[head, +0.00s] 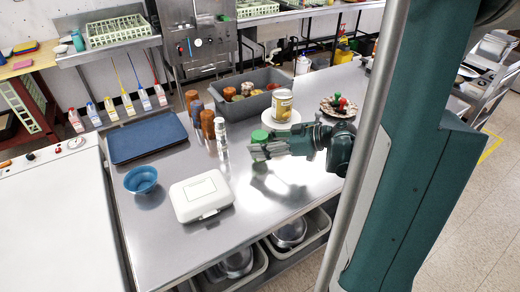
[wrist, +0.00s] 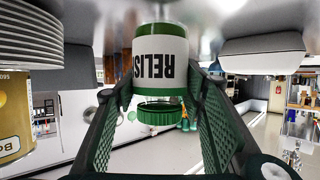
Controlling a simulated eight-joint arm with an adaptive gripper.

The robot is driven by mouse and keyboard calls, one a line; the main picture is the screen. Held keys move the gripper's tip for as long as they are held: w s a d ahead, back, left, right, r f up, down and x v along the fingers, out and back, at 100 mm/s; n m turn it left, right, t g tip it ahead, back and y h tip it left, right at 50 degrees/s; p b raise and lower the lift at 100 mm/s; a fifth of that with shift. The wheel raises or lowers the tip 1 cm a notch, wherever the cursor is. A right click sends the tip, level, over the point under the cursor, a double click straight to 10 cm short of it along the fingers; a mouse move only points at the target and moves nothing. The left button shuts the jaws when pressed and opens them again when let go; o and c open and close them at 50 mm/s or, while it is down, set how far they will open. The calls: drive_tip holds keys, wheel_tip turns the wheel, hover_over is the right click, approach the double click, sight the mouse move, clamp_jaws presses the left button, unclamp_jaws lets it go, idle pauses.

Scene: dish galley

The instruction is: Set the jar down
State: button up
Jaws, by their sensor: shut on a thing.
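The jar's green lid (head: 260,136) shows in the head view just above my gripper (head: 258,152), over the steel counter (head: 240,235). In the wrist view, which looks inverted, the jar (wrist: 160,62) has a white label with dark letters and green bands. My gripper (wrist: 160,105) is shut on it, one finger on each side. The jar looks upright, lid uppermost. Its base is close to the counter; I cannot tell whether it touches. My fingers hide most of its body in the head view.
A yellow can (head: 282,104) stands on white plates (head: 296,119) behind the jar. Clear stacked glasses (head: 222,140) stand to its left, a white lidded box (head: 201,196) to its front left. A grey tub (head: 262,79) is behind. The counter in front is clear.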

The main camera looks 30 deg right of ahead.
drive_tip(key=shift+f, duration=1)
drive_tip(key=shift+f+b, duration=0.1)
drive_tip(key=shift+b, duration=0.2)
drive_tip(key=o, duration=1.1)
drive_tip(key=shift+p+v, duration=1.45)
drive_tip(key=shift+v, duration=4.6)
drive_tip(key=shift+a, duration=0.1)
